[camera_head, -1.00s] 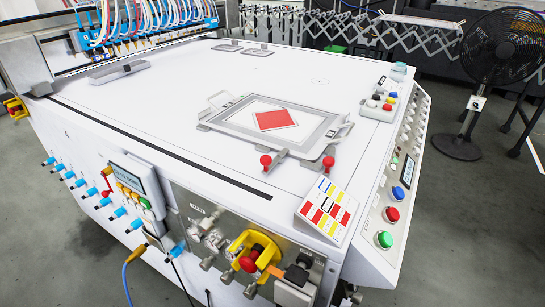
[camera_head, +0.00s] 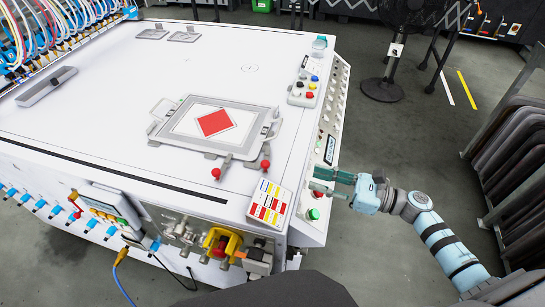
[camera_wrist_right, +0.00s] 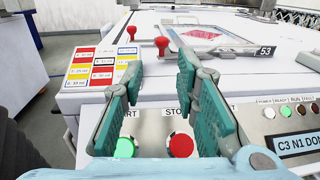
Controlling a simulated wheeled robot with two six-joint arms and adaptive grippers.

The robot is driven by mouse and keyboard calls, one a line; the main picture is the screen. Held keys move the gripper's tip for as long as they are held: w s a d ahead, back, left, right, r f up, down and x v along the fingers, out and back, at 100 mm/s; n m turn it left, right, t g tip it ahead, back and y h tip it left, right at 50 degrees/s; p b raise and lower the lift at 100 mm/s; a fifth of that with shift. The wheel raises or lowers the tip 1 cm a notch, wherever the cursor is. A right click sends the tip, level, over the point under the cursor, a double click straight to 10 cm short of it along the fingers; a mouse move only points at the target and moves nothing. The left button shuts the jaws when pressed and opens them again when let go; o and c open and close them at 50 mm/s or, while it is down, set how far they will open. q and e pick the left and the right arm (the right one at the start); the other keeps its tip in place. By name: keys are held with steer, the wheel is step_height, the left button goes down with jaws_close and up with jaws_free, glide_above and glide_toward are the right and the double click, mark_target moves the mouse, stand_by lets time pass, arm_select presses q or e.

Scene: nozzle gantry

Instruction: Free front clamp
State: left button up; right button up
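A grey clamping frame (camera_head: 170,140) holds a white sheet with a red square (camera_head: 214,122) on the white machine top. Two clamps with red knobs stand at its front edge: one left (camera_head: 216,173), one right (camera_head: 265,164). Both knobs show in the right wrist view, left (camera_wrist_right: 131,32) and right (camera_wrist_right: 161,46). My right gripper (camera_head: 322,181) is open and empty, over the machine's right front edge near the button panel, to the right of both knobs and apart from them. Its teal fingers (camera_wrist_right: 159,70) spread wide in the wrist view. My left gripper is not in view.
A colour label plate (camera_head: 268,203) stands at the front corner. Green (camera_wrist_right: 124,146) and red (camera_wrist_right: 181,146) buttons lie below my right fingers in the wrist view. A fan (camera_head: 382,88) and a rack of dark panels (camera_head: 515,150) stand to the right.

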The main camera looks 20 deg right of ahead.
mark_target(266, 156)
steer(key=p+x, duration=0.1)
steer(key=x, duration=1.2)
steer(key=shift+w+p, duration=0.15)
steer(key=shift+p, duration=0.2)
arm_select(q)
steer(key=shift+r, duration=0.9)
arm_select(e)
steer(key=shift+c, duration=0.6)
